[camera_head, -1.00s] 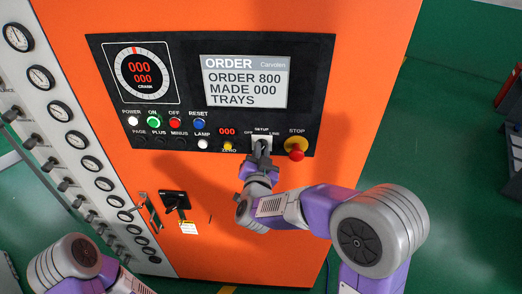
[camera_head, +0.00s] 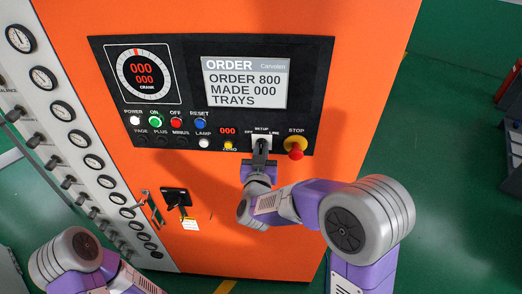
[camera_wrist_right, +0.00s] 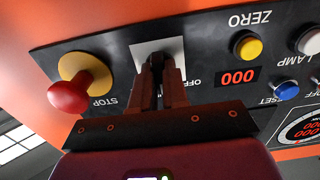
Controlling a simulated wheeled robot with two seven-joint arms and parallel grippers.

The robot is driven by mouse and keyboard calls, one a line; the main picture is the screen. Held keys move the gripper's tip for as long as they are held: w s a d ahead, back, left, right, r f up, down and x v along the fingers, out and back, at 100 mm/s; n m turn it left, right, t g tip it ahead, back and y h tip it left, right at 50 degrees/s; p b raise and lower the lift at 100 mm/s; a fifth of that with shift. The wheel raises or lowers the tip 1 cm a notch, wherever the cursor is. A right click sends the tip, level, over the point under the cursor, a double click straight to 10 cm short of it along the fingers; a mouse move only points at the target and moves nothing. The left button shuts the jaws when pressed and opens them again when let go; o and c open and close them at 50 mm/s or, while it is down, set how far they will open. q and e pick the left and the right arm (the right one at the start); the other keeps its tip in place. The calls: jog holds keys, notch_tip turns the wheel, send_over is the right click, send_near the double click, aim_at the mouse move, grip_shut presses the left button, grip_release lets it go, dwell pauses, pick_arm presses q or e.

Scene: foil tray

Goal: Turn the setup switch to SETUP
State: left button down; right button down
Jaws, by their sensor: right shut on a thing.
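The setup switch is on a pale square plate (camera_head: 262,140) low on the black panel, with SETUP printed above, OFF at left and LINE at right. My right gripper (camera_head: 260,150) is at the switch, its fingers shut on the knob. In the right wrist view the dark fingers (camera_wrist_right: 162,78) stand in front of the pale plate (camera_wrist_right: 150,52). They hide the knob, so I cannot tell which way it points. My left gripper is out of view; only part of the left arm shows at the lower left.
The red STOP button (camera_head: 296,150) on its yellow base sticks out close to the right of the switch. The yellow ZERO button (camera_head: 228,145) is at left. A black lever (camera_head: 178,200) sticks out lower down. The ORDER display (camera_head: 245,82) is above.

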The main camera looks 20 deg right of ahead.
jog(key=c, duration=1.1)
grip_release()
jog(key=shift+c, duration=0.2)
jog(key=b+v, duration=0.1)
jog(key=v, duration=0.6)
jog(key=shift+s, duration=0.3)
jog(key=shift+a, duration=0.1)
